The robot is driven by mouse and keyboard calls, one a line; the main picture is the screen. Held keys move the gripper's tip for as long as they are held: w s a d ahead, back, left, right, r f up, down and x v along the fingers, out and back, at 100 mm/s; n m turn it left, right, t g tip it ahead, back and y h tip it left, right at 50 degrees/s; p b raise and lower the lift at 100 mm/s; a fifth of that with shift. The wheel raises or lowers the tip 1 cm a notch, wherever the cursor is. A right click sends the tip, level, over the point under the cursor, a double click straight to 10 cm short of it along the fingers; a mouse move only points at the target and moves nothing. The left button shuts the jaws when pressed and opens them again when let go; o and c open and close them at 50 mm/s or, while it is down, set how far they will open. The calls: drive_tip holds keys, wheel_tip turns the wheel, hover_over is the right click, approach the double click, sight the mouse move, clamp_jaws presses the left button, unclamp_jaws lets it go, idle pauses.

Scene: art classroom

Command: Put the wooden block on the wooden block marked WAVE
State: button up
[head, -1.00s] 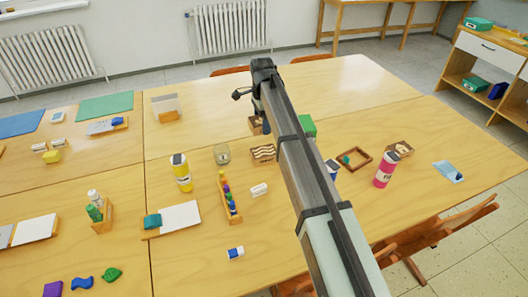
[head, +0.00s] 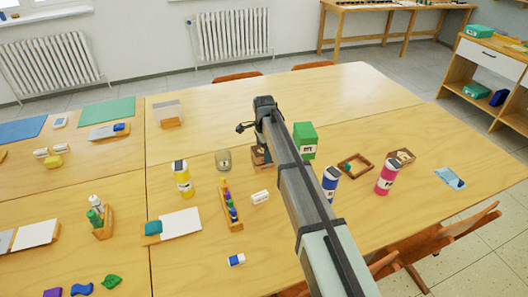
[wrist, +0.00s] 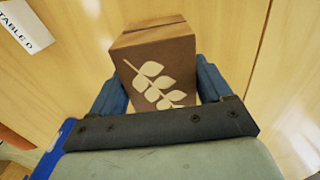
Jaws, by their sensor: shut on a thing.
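My gripper (wrist: 160,84) is shut on a brown wooden block (wrist: 152,55) with a pale leaf-sprig mark, one blue finger on each side of it. In the head view the end of my arm hangs over the middle of the table. Brown wood (head: 258,159) shows just left of the arm, where the block marked WAVE stood. The arm covers most of it, so I cannot tell the two blocks apart there or whether they touch. No wave mark shows in the wrist view.
A glass jar (head: 223,160) and a paint rack (head: 231,205) stand left of the arm, with an eraser (head: 260,197) in front. A green box (head: 304,141), blue bottle (head: 330,183) and pink bottle (head: 386,177) stand to the right.

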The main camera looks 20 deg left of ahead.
drive_tip(key=shift+f, duration=0.2)
drive_tip(key=shift+f, duration=0.15)
drive_tip(key=o, duration=1.1)
wheel_tip(320, 180, up, 12)
